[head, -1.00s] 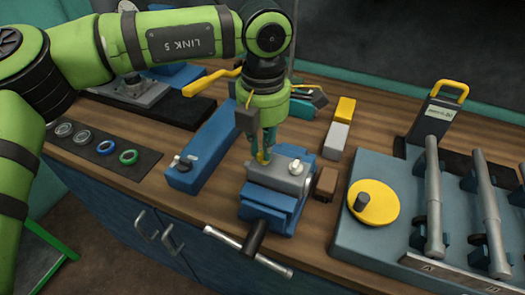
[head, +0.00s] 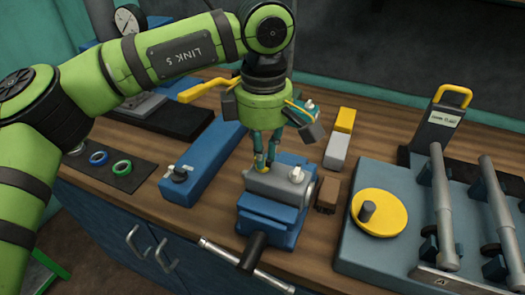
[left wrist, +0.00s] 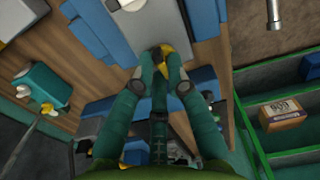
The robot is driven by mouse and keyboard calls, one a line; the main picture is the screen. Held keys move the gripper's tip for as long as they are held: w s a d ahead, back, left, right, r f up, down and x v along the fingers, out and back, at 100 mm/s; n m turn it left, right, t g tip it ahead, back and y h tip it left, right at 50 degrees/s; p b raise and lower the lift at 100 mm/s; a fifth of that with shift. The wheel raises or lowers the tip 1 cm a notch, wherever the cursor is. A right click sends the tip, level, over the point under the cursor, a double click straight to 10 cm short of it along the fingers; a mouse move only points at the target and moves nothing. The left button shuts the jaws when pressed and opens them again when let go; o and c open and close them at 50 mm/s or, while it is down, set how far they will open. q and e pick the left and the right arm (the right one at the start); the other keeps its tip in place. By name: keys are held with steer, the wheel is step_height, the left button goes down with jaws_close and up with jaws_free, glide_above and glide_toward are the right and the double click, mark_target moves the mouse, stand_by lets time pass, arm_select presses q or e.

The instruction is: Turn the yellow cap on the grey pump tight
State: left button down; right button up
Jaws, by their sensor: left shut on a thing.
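The grey pump (head: 276,183) sits clamped in the blue vise (head: 268,215) at the front of the workbench. The yellow cap (head: 261,167) is at the pump's back left and mostly hidden by my fingers. My left gripper (head: 266,160) points down from above and is shut on the cap. In the left wrist view the cap (left wrist: 166,50) shows as a yellow edge between the fingertips, beside the grey pump body (left wrist: 133,5). My right gripper is in neither view.
A long blue block (head: 205,163) lies left of the vise. A brown block (head: 328,194) stands close to its right. The vise's bar handle (head: 247,264) sticks out in front. A blue fixture with a yellow disc (head: 379,207) fills the right.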

arm_select(q)
steer(key=shift+m, duration=1.3)
steer(key=c, duration=1.2)
jaws_free()
step_height(320, 180, up, 12)
steer(key=shift+s+d+r, duration=0.1)
